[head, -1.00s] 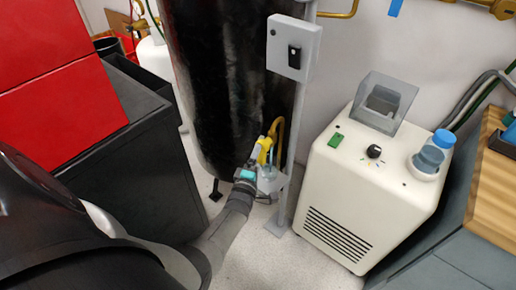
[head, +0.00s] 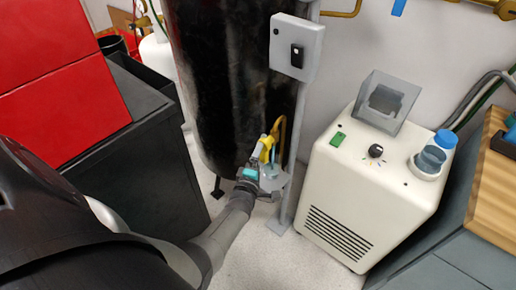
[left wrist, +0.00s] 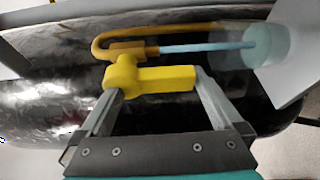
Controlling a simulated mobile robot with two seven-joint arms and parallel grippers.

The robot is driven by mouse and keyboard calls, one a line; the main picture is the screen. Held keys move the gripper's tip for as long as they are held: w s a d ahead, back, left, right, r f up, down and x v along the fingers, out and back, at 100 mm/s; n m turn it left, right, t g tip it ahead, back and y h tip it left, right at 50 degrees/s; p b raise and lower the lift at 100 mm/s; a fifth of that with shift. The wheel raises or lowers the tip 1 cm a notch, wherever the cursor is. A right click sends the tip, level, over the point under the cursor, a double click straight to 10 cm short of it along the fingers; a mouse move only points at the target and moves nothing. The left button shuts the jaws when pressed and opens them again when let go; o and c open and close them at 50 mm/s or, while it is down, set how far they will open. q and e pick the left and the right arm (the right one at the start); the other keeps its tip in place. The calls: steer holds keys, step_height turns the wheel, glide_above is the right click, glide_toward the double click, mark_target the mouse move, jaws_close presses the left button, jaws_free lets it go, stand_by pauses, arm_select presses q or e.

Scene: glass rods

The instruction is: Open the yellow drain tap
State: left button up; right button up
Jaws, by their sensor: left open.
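The yellow drain tap (left wrist: 150,78) is in the middle of the left wrist view, with its handle lying sideways between the fingers of my left gripper (left wrist: 160,100). In the head view the tap (head: 265,146) shows low on the black tank, just beyond the left gripper (head: 258,168). The left gripper is open, one finger on each side of the handle; I cannot tell whether either finger touches it. A brass pipe (left wrist: 105,40) bends behind the tap, and a light blue stream or rod runs from its outlet into a clear beaker (left wrist: 262,44). My right gripper is out of view.
The black tank (head: 225,80) stands behind the tap. A grey post (head: 298,130) with a switch box (head: 296,45) is just right of it. A cream machine (head: 365,180) stands further right, and a dark cabinet (head: 140,160) is at left.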

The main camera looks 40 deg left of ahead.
arm_select(q)
steer(key=shift+s, duration=0.2)
steer(key=p+v, duration=0.5)
steer(key=v, duration=0.9)
steer(key=shift+s+d, duration=0.25)
steer(key=shift+s, duration=0.1)
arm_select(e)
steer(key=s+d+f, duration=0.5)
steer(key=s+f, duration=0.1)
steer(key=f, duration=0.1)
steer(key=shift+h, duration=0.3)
